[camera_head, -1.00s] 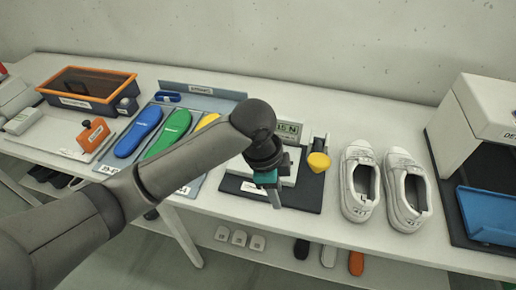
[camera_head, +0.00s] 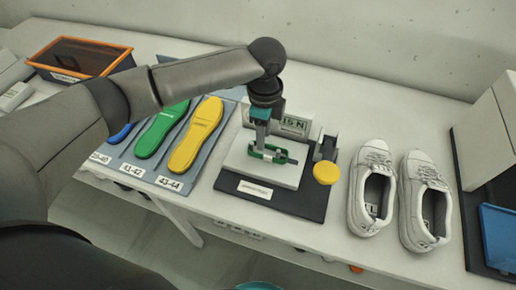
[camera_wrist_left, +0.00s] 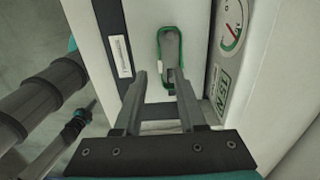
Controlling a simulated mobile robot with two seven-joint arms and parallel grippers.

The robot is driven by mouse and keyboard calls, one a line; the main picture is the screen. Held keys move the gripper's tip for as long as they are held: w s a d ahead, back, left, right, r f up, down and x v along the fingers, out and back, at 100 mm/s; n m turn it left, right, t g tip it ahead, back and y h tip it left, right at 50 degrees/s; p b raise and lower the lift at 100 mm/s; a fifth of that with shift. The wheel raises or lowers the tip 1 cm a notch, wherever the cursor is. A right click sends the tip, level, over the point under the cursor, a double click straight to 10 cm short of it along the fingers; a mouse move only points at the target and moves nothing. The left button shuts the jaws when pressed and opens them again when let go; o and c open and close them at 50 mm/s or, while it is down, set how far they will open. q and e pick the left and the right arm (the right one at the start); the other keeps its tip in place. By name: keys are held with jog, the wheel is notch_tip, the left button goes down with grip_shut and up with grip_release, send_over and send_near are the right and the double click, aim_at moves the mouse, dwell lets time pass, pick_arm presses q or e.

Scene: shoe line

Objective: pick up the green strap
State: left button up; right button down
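The green strap (camera_head: 274,153) lies as a narrow loop on the white plate (camera_head: 290,173) of the tester. My left gripper (camera_head: 260,145) reaches down over the left part of the strap. In the wrist view its two fingers (camera_wrist_left: 160,78) are apart with nothing held between them, and the strap's near end is close to the right fingertip. A dark arm part with a teal ring, seemingly my right gripper (camera_wrist_left: 82,118), shows small at the left of the wrist view.
A yellow round knob (camera_head: 326,173) stands right of the plate, with a 15 N display (camera_head: 293,123) behind. White shoes (camera_head: 372,190) stand further right. Green and yellow insoles (camera_head: 196,135) lie left on a grey board. An orange-rimmed bin (camera_head: 125,50) is at the back left.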

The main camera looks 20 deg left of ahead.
aim_at(260, 154)
pick_arm(q)
jog(key=shift+f, duration=1.2)
jog(key=f, duration=0.5)
jog(key=shift+s+a+b, duration=0.1)
jog(key=shift+a+b, duration=0.2)
jog(key=shift+a, duration=0.1)
pick_arm(e)
jog(key=shift+w+a+f, duration=0.1)
jog(key=shift+w+f, duration=0.1)
jog(key=shift+w, duration=0.3)
jog(key=shift+w+f, duration=0.15)
jog(key=shift+w, duration=0.3)
pick_arm(q)
grip_shut()
pick_arm(e)
jog(key=shift+s, duration=0.2)
